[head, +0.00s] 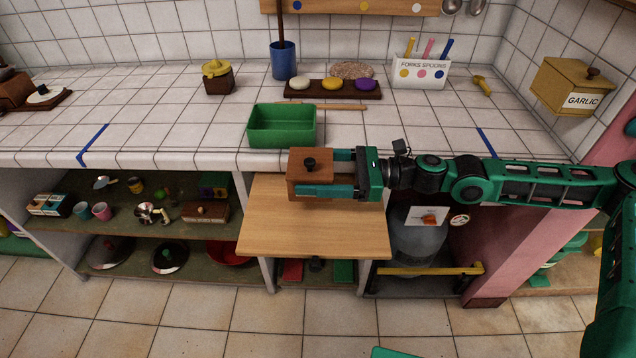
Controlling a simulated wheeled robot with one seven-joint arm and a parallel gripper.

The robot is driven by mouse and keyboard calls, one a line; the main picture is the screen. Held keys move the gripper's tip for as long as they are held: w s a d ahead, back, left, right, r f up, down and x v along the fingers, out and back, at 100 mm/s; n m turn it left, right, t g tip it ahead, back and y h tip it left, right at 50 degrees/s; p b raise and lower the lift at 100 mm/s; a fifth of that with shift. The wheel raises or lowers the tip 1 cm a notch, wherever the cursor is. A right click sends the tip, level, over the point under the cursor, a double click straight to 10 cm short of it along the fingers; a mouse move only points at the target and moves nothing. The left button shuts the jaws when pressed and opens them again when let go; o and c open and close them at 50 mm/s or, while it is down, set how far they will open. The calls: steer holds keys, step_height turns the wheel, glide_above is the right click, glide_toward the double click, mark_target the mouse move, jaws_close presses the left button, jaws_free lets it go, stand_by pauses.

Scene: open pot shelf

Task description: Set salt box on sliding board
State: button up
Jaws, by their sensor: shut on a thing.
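A brown wooden box with a black knob on its lid (306,177), which I take for the salt box, is between the fingers of my gripper (326,173). My gripper is shut on it from the right, with one finger along its near side and the other along its far side. The box is upright over the back part of the pulled-out sliding board (315,232), close to the counter's front edge. I cannot tell whether its underside touches the board. The label side of the box does not show.
A green tray (282,138) stands on the counter just behind the box. Left of the board, open shelves hold cups, lids and another brown box (206,212). A gas bottle (418,243) stands below right. The board's front is bare.

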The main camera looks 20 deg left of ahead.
steer(key=shift+w+d+f, duration=0.25)
steer(key=shift+w+d, duration=0.05)
steer(key=shift+w, duration=0.05)
steer(key=shift+f, duration=1.95)
steer(key=shift+f, duration=0.1)
steer(key=o, duration=1.2)
steer(key=v, duration=1.2)
steer(key=shift+s, duration=0.1)
